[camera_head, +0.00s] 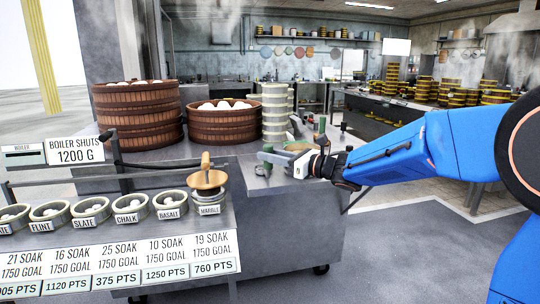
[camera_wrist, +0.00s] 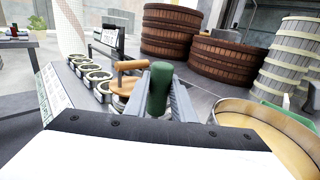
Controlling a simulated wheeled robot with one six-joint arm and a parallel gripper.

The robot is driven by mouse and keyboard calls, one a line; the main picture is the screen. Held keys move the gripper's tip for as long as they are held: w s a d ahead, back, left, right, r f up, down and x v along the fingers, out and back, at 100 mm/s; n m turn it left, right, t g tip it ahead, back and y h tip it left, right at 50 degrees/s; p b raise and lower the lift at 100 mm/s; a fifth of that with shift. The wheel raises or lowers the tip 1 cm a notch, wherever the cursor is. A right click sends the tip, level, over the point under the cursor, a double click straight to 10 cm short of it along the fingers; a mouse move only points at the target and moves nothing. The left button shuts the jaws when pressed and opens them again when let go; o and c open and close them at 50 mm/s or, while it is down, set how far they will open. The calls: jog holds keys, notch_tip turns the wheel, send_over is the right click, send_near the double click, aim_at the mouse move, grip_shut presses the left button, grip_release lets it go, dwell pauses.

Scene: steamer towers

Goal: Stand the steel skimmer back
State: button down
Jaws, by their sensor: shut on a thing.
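My gripper (camera_head: 280,160) is over the right end of the steel counter, its jaws pointing left. In the wrist view my gripper (camera_wrist: 162,100) is shut on a dark green handle (camera_wrist: 160,85), which I take to be the steel skimmer's. The handle's rounded end stands up between the fingers. In the head view a small green piece (camera_head: 267,149) shows at the fingertips.
A wooden-handled lid (camera_head: 207,178) sits on the marble bowl, left of my gripper. Several labelled bowls (camera_head: 88,210) line the front ledge. Brown steamers (camera_head: 137,115) and a pale steamer stack (camera_head: 275,110) stand behind. A round tan vessel (camera_wrist: 270,122) is close right in the wrist view.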

jog(key=shift+f, duration=0.1)
jog(key=c, duration=1.7)
grip_release()
jog(key=shift+c, duration=0.2)
jog(key=shift+s+a, duration=0.1)
jog(key=shift+s, duration=0.1)
jog(key=w+v, duration=0.1)
jog(key=v, duration=0.6)
jog(key=shift+d, duration=0.3)
dwell(0.8)
jog(key=shift+o, duration=0.6)
jog(key=shift+w, duration=0.15)
jog(key=o, duration=0.4)
jog(key=shift+o, duration=0.2)
jog(key=v, duration=1.7)
